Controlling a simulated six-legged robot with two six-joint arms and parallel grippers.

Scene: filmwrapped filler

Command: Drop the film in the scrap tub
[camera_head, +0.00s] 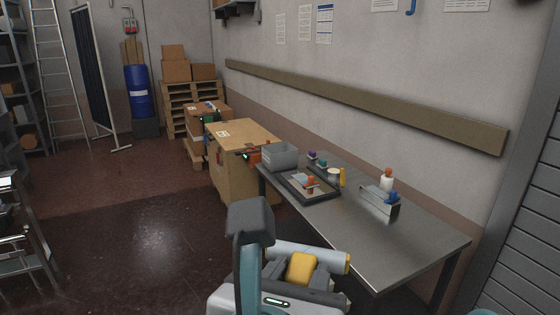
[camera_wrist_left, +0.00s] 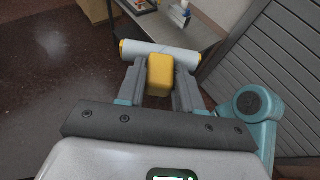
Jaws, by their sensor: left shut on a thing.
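My left gripper (camera_head: 300,268) is shut on the yellow block-shaped handle of a pale film roll (camera_head: 306,256). In the left wrist view the roll (camera_wrist_left: 161,54) lies crosswise just beyond the fingers, with yellow ends. The yellow grip sits between the fingers of the gripper (camera_wrist_left: 160,76). The roll is held in front of the table's near edge, well short of a grey open tub (camera_head: 280,157) at the table's far left end. That tub looks like the scrap tub; its inside is mostly hidden. My right gripper is not in view.
The steel table (camera_head: 395,240) runs along the wall.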

